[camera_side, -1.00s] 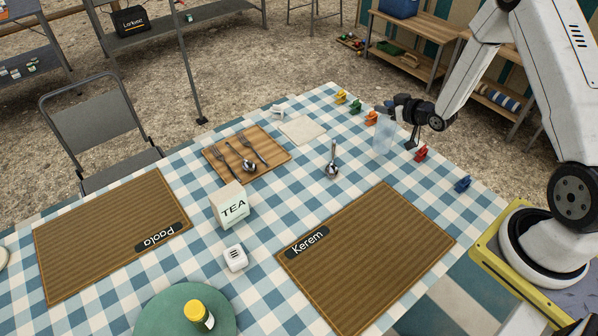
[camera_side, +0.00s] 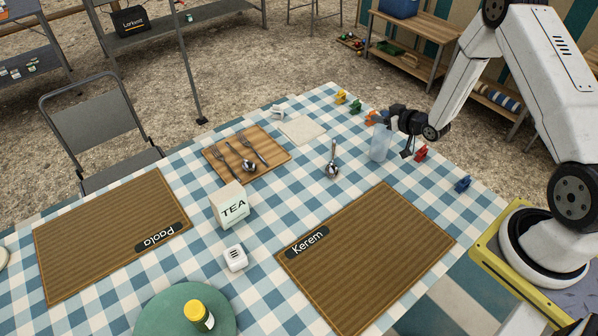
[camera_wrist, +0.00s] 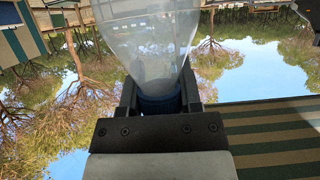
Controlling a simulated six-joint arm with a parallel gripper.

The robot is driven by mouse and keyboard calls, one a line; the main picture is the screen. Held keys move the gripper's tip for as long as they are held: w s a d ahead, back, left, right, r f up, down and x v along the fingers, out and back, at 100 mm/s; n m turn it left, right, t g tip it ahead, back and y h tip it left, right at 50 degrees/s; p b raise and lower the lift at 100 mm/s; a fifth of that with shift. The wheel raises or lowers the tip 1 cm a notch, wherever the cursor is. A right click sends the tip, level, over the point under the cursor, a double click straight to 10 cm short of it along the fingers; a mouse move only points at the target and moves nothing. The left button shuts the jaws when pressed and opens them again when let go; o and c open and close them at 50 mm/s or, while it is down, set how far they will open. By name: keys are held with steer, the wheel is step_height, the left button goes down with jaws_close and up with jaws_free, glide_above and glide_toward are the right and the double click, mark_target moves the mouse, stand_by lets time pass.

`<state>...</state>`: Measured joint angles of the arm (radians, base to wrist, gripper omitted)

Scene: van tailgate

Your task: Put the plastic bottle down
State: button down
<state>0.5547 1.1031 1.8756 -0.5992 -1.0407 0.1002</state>
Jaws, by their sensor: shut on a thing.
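The plastic bottle (camera_side: 379,145) is clear and pale. In the side view it stands roughly upright at the far right part of the checked table, and I cannot tell whether its lower end touches the cloth. My gripper (camera_side: 385,122) is shut on the bottle's upper end. In the wrist view the clear bottle body (camera_wrist: 150,40) extends away from my gripper (camera_wrist: 160,100), and its blue cap (camera_wrist: 160,105) sits between the fingers.
Small coloured clips (camera_side: 355,106) line the table edge beside my gripper, with a red one (camera_side: 421,153) close by. A ladle (camera_side: 332,160) lies left of the bottle. A folded napkin (camera_side: 302,130) and a wooden tray (camera_side: 280,153) lie farther left. Cloth between ladle and bottle is clear.

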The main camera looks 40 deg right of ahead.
steer(key=shift+f, duration=0.15)
steer(key=shift+c, duration=1.4)
jaws_free()
steer(key=shift+v, duration=0.9)
steer(key=v, duration=1)
steer(key=shift+r, duration=0.3)
